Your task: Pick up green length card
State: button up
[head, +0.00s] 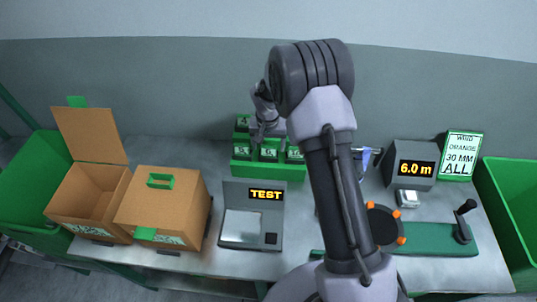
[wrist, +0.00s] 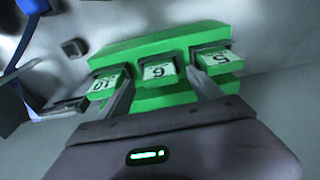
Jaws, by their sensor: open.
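Several green length cards with white number labels stand in a green rack (head: 268,172) at the back middle of the table. In the wrist view the rack (wrist: 130,50) shows a card marked 10 (wrist: 103,83) at left, one marked 6 (wrist: 156,72) in the middle and one marked 5 (wrist: 215,58) at right. My gripper (wrist: 162,80) is open, its fingers on either side of the 6 card with gaps between. Whether the fingertips reach card height I cannot tell. In the head view my gripper (head: 262,132) is over the rack, partly hiding the cards.
A grey device reading TEST (head: 240,228) stands in front of the rack. Cardboard boxes (head: 172,205) are at left, a 6.0 m display (head: 410,165) and a green crank winder (head: 440,240) at right. A sign (head: 460,155) reads orange, 30 mm.

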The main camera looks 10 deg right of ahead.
jog(key=shift+w+f, duration=0.25)
jog(key=shift+f, duration=0.75)
jog(key=shift+s+r, duration=0.1)
jog(key=shift+c, duration=1.3)
jog(key=c, duration=1.2)
